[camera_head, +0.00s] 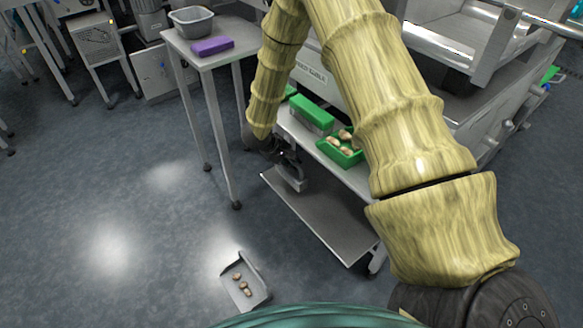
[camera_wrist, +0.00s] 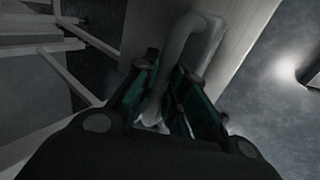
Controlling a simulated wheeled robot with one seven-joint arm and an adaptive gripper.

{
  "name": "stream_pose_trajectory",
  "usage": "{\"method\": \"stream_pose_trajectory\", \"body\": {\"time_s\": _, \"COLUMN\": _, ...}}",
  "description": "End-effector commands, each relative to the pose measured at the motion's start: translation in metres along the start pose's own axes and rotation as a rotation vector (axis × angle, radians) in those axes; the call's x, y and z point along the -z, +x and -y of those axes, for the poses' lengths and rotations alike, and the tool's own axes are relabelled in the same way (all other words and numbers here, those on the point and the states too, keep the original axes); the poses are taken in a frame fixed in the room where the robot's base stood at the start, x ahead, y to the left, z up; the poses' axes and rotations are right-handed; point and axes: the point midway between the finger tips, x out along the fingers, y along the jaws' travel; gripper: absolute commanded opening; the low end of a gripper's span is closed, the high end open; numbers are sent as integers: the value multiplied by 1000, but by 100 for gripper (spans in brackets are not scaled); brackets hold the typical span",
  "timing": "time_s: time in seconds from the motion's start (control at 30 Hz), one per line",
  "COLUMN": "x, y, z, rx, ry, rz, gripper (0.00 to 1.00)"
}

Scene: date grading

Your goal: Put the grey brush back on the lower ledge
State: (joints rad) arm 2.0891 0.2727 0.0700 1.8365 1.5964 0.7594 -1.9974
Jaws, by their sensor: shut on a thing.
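My gripper (camera_head: 283,158) is beside the front edge of the grading bench, above the left end of the lower ledge (camera_head: 330,220). It is shut on the grey brush (camera_head: 293,180), which shows just below the fingers. In the wrist view the brush's curved grey handle (camera_wrist: 182,42) runs between the teal finger pads of my gripper (camera_wrist: 170,95). Whether the brush touches the ledge, I cannot tell. The bare lower ledge is a grey metal shelf. My arm hides part of the bench.
A green tray with dates (camera_head: 340,150) and a green-lidded box (camera_head: 312,112) sit on the upper ledge. A grey dustpan (camera_head: 262,290) with several dates lies on the floor. A side table (camera_head: 180,42) holds a grey tub (camera_head: 192,22) and a purple block (camera_head: 212,46).

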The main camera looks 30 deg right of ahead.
Motion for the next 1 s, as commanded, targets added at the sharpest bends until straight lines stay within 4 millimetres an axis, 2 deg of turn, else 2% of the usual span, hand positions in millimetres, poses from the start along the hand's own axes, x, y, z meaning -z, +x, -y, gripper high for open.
{"method": "stream_pose_trajectory", "body": {"time_s": 0.03, "x": 4, "y": 5, "z": -4, "rx": 0, "ry": 4, "rz": -1, "gripper": 0}}
{"method": "stream_pose_trajectory", "body": {"time_s": 0.1, "x": 2, "y": 16, "z": 7, "rx": 0, "ry": 0, "rz": -1, "gripper": 0}}
{"method": "stream_pose_trajectory", "body": {"time_s": 0.23, "x": 2, "y": 30, "z": 16, "rx": -1, "ry": 0, "rz": 0, "gripper": 0}}
{"method": "stream_pose_trajectory", "body": {"time_s": 0.67, "x": 2, "y": 32, "z": 18, "rx": 0, "ry": 1, "rz": 0, "gripper": 0}}
{"method": "stream_pose_trajectory", "body": {"time_s": 0.7, "x": 2, "y": 33, "z": 18, "rx": 0, "ry": 2, "rz": 0, "gripper": 16}}
{"method": "stream_pose_trajectory", "body": {"time_s": 0.8, "x": 2, "y": 33, "z": 18, "rx": 0, "ry": 2, "rz": 0, "gripper": 34}}
{"method": "stream_pose_trajectory", "body": {"time_s": 1.0, "x": 2, "y": 33, "z": 18, "rx": 0, "ry": 1, "rz": 0, "gripper": 34}}
